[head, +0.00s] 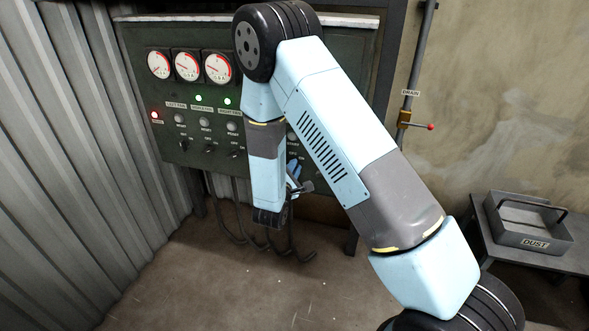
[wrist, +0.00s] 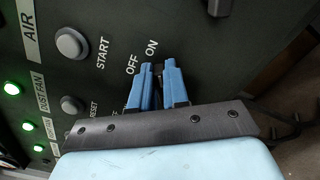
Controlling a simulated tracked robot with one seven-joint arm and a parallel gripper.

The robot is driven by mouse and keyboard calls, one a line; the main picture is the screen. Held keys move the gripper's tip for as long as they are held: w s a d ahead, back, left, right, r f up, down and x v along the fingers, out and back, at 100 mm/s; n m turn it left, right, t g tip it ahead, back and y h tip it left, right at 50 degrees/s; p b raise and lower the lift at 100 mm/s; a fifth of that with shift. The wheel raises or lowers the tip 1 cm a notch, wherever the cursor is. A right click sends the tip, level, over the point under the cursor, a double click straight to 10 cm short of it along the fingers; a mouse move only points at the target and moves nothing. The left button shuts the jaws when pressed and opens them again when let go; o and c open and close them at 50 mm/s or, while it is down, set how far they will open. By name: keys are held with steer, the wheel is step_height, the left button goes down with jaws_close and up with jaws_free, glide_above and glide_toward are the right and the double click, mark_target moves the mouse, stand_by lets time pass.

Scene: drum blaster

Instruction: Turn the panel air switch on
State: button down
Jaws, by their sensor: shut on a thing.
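The dark green control panel (head: 180,135) stands at the back in the head view. In the wrist view, my gripper (wrist: 157,70) has its two blue fingers at the OFF and ON marks in the AIR column. The fingers are closed around the small dark air switch (wrist: 158,72), of which only a little shows between them. Which way its lever points cannot be told. The round grey START button (wrist: 72,42) sits beside it, near the AIR label (wrist: 30,25). In the head view my arm hides most of this column, and my gripper (head: 293,173) shows only partly.
Three gauges (head: 187,65), a red light (head: 154,115) and several fan switches (head: 210,148) are on the panel. Green lights (wrist: 12,88) glow beside the fan labels. Hooked pipes (head: 240,225) hang below. A drain valve (head: 418,125) and a dust tray (head: 533,240) are at right.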

steer(key=shift+s+d+f+m, duration=0.15)
steer(key=shift+d+f+m, duration=0.15)
steer(key=shift+m, duration=0.3)
steer(key=c, duration=1.2)
jaws_free()
steer(key=shift+r, duration=0.1)
steer(key=shift+o, duration=0.4)
steer(key=shift+a, duration=0.15)
steer(key=v, duration=1.3)
steer(key=shift+s, duration=0.3)
steer(key=shift+a, duration=0.1)
